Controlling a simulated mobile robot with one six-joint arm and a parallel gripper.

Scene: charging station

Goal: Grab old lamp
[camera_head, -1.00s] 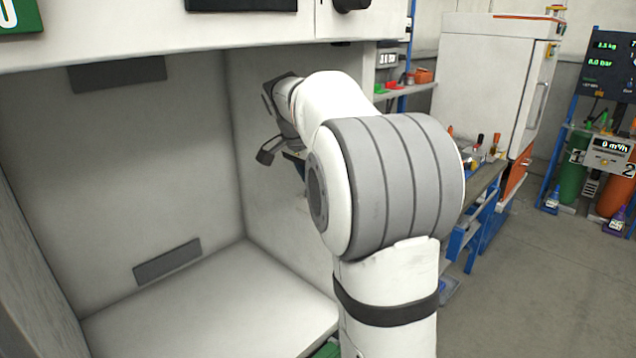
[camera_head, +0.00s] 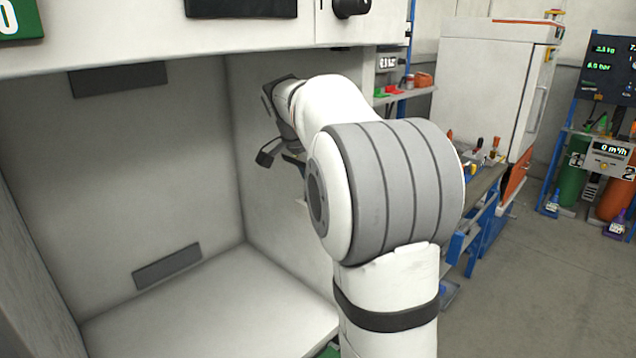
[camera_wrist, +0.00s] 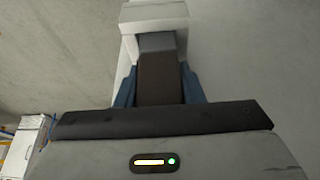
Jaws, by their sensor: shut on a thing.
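In the wrist view, the lamp (camera_wrist: 157,44), a blocky white and grey piece with a dark brown part, stands upright at the top centre. I take this piece to be the old lamp. My gripper (camera_wrist: 158,75) has its blue fingers on both sides of the piece and is shut on it. The piece's lower end is hidden behind the dark bar of my gripper. In the head view, my gripper (camera_head: 293,162) is inside the open white cabinet, near its right wall, partly hidden by my arm. The lamp is not clear there.
The white cabinet (camera_head: 140,180) has a bare floor and free room at its left. Its right wall is close to my arm. A workbench (camera_head: 480,190) with small tools, a tall white cabinet (camera_head: 490,80) and gas bottles (camera_head: 575,165) stand at the right.

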